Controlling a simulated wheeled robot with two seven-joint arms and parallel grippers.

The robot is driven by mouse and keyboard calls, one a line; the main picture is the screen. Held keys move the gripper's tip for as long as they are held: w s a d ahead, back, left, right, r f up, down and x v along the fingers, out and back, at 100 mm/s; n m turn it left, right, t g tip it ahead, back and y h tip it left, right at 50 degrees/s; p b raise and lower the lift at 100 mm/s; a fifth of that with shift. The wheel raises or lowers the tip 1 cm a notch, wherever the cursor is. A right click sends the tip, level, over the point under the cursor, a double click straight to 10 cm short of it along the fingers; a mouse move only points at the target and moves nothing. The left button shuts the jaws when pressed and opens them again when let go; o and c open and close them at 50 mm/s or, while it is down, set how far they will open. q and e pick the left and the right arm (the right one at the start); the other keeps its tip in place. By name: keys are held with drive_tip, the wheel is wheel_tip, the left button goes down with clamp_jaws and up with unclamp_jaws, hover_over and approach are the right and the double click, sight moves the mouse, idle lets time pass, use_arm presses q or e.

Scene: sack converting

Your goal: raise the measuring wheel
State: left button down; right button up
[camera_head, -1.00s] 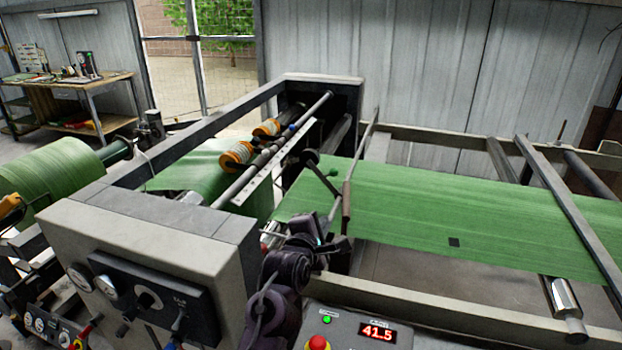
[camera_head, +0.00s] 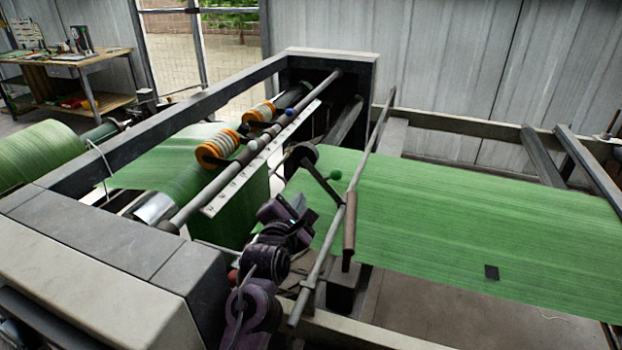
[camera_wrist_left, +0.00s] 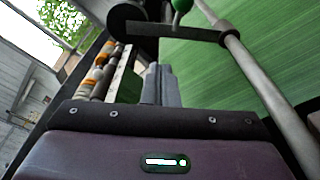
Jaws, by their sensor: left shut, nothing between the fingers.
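The measuring wheel (camera_head: 304,153) is a dark disc on a black arm, near the left end of the long green web (camera_head: 440,215). A green ball knob (camera_head: 336,174) sits on that arm, which joins a slanting grey rod (camera_head: 371,140). I cannot tell whether the wheel touches the web. My left gripper (camera_head: 299,203) is below and left of the knob, apart from it, shut and empty. In the left wrist view its grey fingers (camera_wrist_left: 158,84) are together, with the wheel (camera_wrist_left: 125,18) and knob (camera_wrist_left: 182,6) beyond them at the top. My right gripper is out of view.
The slanting rod, with a brown sleeve (camera_head: 349,225), stands just right of my left gripper. A grey machine housing (camera_head: 110,250) fills the lower left.

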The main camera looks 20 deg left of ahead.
use_arm(q)
drive_tip(key=w+a+p, duration=0.1)
drive_tip(key=w+p, duration=0.1)
drive_tip(key=w, duration=0.6)
drive_tip(key=shift+w+a+f, duration=0.2)
drive_tip(key=shift+w+f, duration=0.15)
drive_tip(key=shift+f, duration=0.05)
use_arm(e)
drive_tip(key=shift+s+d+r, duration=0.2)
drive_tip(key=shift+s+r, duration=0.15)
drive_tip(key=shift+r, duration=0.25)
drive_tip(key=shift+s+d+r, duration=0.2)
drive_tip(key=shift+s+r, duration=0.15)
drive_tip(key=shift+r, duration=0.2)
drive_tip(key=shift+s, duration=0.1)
use_arm(q)
drive_tip(key=shift+d+r+p, duration=0.45)
drive_tip(key=shift+d+r, duration=0.1)
drive_tip(key=shift+r, duration=0.05)
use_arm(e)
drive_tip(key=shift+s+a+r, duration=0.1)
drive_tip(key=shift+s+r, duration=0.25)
use_arm(q)
drive_tip(key=shift+s, duration=0.1)
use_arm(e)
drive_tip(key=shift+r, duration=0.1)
